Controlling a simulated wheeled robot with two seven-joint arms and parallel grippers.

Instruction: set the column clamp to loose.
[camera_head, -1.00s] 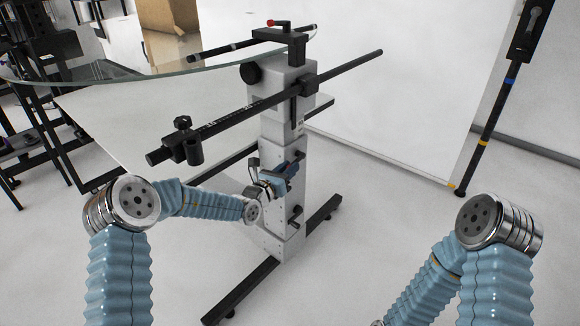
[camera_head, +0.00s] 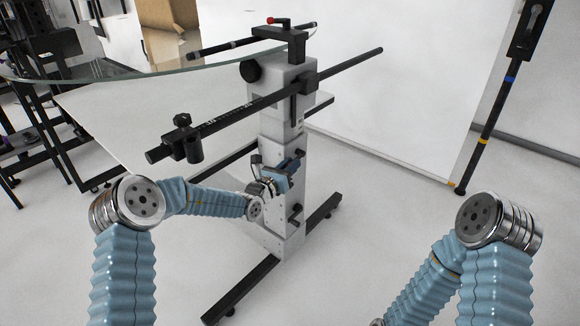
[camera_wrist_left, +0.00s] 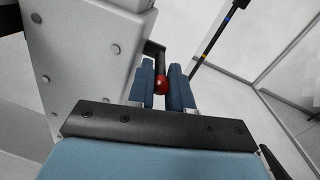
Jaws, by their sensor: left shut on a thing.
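The column clamp shows in the left wrist view as a black lever (camera_wrist_left: 153,49) with a red ball knob (camera_wrist_left: 161,84), beside the grey column. My left gripper (camera_wrist_left: 162,82) has its two blue fingers on either side of the knob and is shut on it. In the head view the left gripper (camera_head: 289,166) is at the side of the grey column (camera_head: 281,121), about midway up the stand. The clamp lever is mostly hidden there by the gripper. My right arm (camera_head: 497,222) is at the lower right; its gripper is out of view.
A long black bar (camera_head: 240,115) with a black holder (camera_head: 187,140) crosses above my left forearm. A glass disc (camera_head: 150,66) is at the top. The stand's black feet (camera_head: 242,290) lie on the floor.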

